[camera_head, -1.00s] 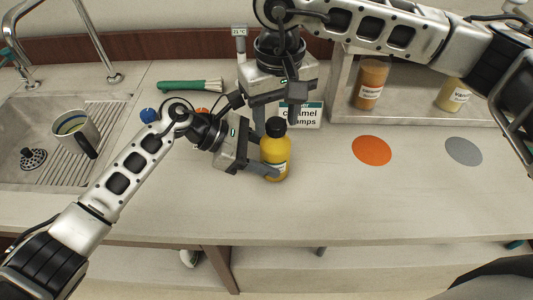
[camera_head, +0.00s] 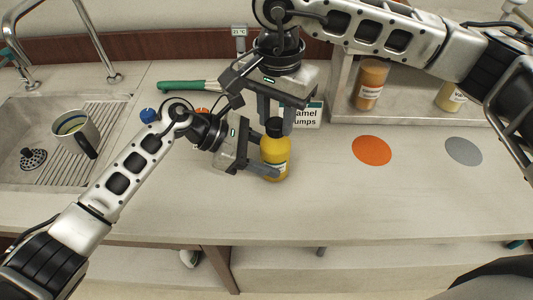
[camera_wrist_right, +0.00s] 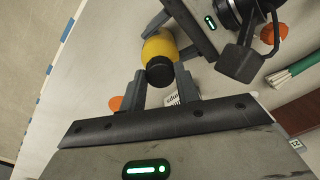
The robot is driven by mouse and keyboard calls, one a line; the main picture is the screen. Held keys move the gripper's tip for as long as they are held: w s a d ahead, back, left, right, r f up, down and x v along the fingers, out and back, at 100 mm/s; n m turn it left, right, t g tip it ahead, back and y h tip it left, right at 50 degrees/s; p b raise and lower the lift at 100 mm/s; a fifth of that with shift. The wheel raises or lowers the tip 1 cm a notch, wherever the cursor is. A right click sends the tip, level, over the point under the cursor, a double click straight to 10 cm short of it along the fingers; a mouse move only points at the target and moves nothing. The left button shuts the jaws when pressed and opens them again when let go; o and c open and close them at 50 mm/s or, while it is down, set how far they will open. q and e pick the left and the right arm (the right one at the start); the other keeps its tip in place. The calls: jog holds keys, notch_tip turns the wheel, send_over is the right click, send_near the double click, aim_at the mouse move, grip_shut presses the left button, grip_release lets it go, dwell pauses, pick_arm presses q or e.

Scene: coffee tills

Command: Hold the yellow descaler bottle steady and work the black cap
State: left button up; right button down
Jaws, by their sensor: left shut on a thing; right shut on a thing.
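The yellow descaler bottle (camera_head: 275,156) stands upright on the counter, and it also shows in the right wrist view (camera_wrist_right: 158,46). Its black cap (camera_head: 274,127) is on top; the cap faces the camera in the right wrist view (camera_wrist_right: 160,71). My left gripper (camera_head: 266,170) is shut on the bottle's lower body from the left. My right gripper (camera_head: 274,121) is above the bottle, its fingers pointing down on either side of the cap and shut on it. In the right wrist view the right fingers (camera_wrist_right: 162,88) flank the cap.
A sign (camera_head: 310,115) stands behind the bottle, partly hidden. An orange disc (camera_head: 372,150) and a grey disc (camera_head: 464,151) lie on the right. A green-handled brush (camera_head: 185,85) lies at the back. A sink with a mug (camera_head: 75,130) is left. The front counter is clear.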

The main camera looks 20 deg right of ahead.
jog(key=m, duration=1.2)
jog(key=c, duration=1.5)
grip_release()
jog(key=m, duration=0.2)
jog(key=shift+w+m, duration=0.1)
jog(key=shift+m, duration=0.2)
jog(key=o, duration=0.6)
jog(key=shift+c, duration=0.2)
notch_tip(320, 180, up, 12)
pick_arm(q)
jog(key=o, duration=1.4)
jog(key=shift+c, duration=0.2)
